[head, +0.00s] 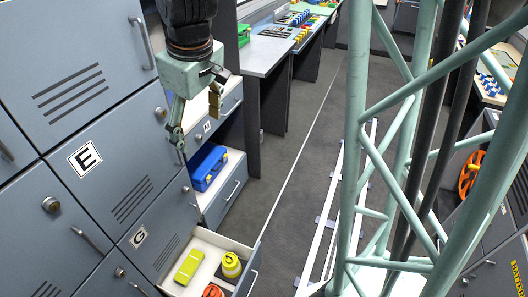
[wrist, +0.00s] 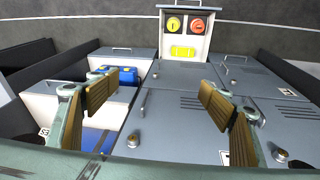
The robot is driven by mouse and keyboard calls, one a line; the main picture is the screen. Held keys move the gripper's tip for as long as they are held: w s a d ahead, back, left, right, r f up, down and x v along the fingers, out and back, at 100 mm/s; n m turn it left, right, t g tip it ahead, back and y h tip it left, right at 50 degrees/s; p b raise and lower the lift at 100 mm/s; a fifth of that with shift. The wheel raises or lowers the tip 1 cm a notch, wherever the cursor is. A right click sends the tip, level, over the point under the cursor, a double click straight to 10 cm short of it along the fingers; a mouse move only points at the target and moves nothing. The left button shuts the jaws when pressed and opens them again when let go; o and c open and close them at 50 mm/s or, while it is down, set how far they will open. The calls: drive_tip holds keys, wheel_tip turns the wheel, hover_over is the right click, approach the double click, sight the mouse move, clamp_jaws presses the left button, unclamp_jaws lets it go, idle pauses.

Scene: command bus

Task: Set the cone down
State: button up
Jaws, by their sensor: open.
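My gripper (head: 198,128) is open and empty, high in front of the grey lockers in the head view. Its two brown-padded fingers stand wide apart in the wrist view (wrist: 160,95), with nothing between them. I cannot make out a cone in either view. An open white drawer (head: 238,246) lies below my gripper. It holds a yellow-green box (head: 189,266), a round yellow thing (head: 231,265) and a red-orange thing (head: 213,291) partly cut off by the picture edge. The same drawer shows at the top of the wrist view.
Grey lockers (head: 95,85) stand at the left. A green lattice frame (head: 350,150) stands at the right of the head view.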

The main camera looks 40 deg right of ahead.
drive_tip(key=s+r+m, duration=0.1)
drive_tip(key=s+r, duration=0.3)
drive_tip(key=s, duration=0.6)
drive_tip(key=s+r+m+t, duration=0.1)
drive_tip(key=s+r, duration=0.4)
drive_tip(key=s, duration=0.5)
drive_tip(key=s+r+m, duration=0.3)
drive_tip(key=s+r, duration=0.1)
drive_tip(key=s, duration=0.6)
drive_tip(key=shift+s+a+r, duration=0.2)
drive_tip(key=shift+s+r, duration=0.15)
